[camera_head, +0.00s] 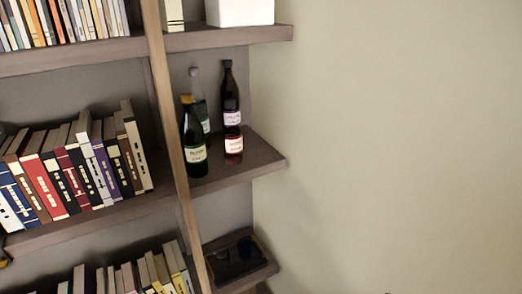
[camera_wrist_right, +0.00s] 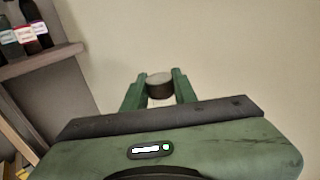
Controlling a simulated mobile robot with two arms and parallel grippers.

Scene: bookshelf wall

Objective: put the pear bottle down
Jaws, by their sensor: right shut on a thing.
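My right gripper (camera_wrist_right: 157,82) has its two green fingers closed around a dark round cap, the top of the pear bottle (camera_wrist_right: 159,86). The bottle's body and label are hidden below the cap, and only a pale bit shows under it. The held bottle is out in front of the plain wall, apart from the shelf. The middle shelf (camera_head: 262,157) holds several other bottles: a dark one with a yellow cap (camera_head: 193,152), a greyish one behind it (camera_head: 197,88), one with a purple label (camera_head: 229,78) and one with a red label (camera_head: 233,146). My left gripper is not seen.
A wooden upright (camera_head: 168,110) divides the bottles from a row of books (camera_head: 75,175). The shelf's right end and front edge beside the bottles are bare. A dark tray (camera_head: 236,262) sits on the shelf below. A white box (camera_head: 240,12) stands above.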

